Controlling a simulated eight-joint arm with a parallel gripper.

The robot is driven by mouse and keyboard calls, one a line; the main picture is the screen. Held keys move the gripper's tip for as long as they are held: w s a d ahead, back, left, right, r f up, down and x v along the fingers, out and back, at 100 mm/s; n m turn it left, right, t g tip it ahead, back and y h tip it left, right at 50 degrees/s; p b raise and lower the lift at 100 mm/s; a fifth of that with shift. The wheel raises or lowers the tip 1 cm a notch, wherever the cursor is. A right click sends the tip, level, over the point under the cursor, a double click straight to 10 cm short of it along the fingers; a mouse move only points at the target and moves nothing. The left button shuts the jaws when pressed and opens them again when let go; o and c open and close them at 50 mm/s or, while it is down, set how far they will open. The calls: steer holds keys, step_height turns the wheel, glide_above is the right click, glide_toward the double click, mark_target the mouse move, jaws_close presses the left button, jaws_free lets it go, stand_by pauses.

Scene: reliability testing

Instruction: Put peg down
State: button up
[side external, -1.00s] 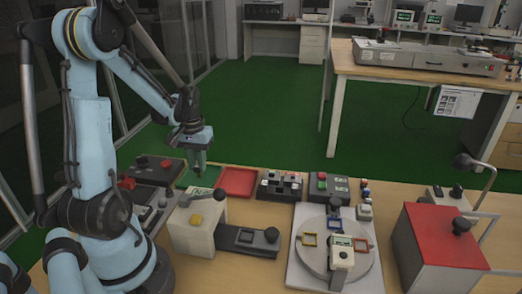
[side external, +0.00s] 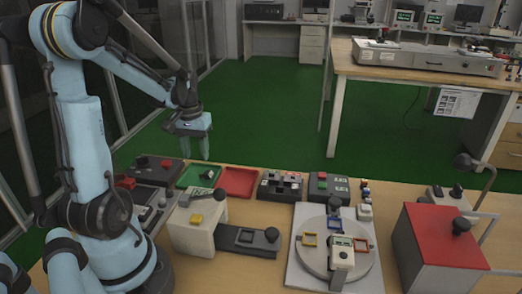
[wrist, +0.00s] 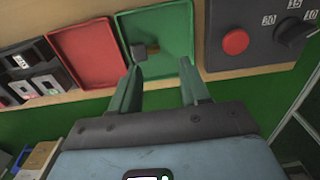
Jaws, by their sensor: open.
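A small peg (wrist: 140,52) with a grey end and a brown end lies on its side in the green tray (wrist: 168,22), in the wrist view. In the side external view the peg (side external: 207,174) is a small dark shape in the green tray (side external: 186,181). My gripper (wrist: 160,71) is open, with its two green fingers apart and nothing between them. In the side external view my gripper (side external: 205,157) points down above the tray, clear of the peg.
A red tray (side external: 238,182) stands directly beside the green one. A dark box with a red button (wrist: 235,41) and a knob is on its other side. A cream block with a yellow button (side external: 195,219) stands nearer the camera.

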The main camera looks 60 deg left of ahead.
step_height(320, 180, up, 8)
steer(key=w+d+m+t, duration=0.2)
steer(key=d+m+t, duration=0.1)
steer(key=d, duration=0.9)
steer(key=w+d+f+m+t, duration=0.1)
steer(key=d+m+t, duration=0.3)
steer(key=d, duration=0.9)
steer(key=shift+w+m, duration=0.6)
steer(key=shift+m, duration=0.4)
